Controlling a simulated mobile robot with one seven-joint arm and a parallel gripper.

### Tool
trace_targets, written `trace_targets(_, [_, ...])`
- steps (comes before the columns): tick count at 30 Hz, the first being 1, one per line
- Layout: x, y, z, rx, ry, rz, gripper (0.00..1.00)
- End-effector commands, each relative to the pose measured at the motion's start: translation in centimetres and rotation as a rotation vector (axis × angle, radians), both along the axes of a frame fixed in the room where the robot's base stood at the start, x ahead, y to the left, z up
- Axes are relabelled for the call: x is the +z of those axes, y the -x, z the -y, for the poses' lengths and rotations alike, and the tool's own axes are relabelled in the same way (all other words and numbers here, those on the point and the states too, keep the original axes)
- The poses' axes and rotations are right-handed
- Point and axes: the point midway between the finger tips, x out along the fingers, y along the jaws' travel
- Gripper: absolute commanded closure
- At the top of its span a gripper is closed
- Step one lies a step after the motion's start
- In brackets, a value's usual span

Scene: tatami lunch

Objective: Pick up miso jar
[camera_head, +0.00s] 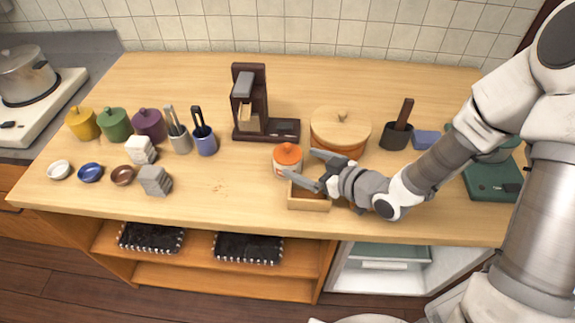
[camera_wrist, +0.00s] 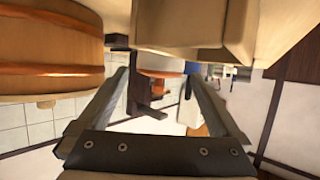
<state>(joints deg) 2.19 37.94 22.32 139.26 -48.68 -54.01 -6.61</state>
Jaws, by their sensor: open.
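The miso jar, taken to be the pale jar with an orange lid (camera_head: 288,154), stands upright on the wooden counter, left of my gripper (camera_head: 300,163). My gripper is open, fingers pointing left toward the jar. One finger overlaps the jar's lower right side in the head view; contact cannot be told. In the wrist view, which appears upside down, the pale body and orange lid (camera_wrist: 160,73) show beyond and between the fingertips (camera_wrist: 158,80). Nothing is held.
A small wooden box (camera_head: 308,204) sits just below my gripper. A round wooden tub (camera_head: 340,142) stands close behind, also at left in the wrist view (camera_wrist: 50,50). A dark brown machine (camera_head: 251,124) stands behind the jar.

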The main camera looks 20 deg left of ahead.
Motion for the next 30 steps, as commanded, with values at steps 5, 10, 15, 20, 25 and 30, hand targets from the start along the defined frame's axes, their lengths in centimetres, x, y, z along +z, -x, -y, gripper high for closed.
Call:
trace_targets(5, [-1.1, -0.5, -1.7, 0.004, -0.001, -0.001, 0.0])
trace_targets(10, [-2.1, -1.4, -3.7, 0.001, 0.0, 0.0, 0.0])
trace_targets(15, [-2.4, -1.7, -4.4, 0.0, 0.0, 0.0, 0.0])
trace_targets(20, [-2.4, -1.8, -4.3, 0.0, 0.0, 0.0, 0.0])
trace_targets(25, [-2.4, -1.8, -4.3, 0.0, 0.0, 0.001, 0.29])
trace_targets(30, [-2.4, -1.8, -4.3, 0.0, 0.0, 0.001, 0.59])
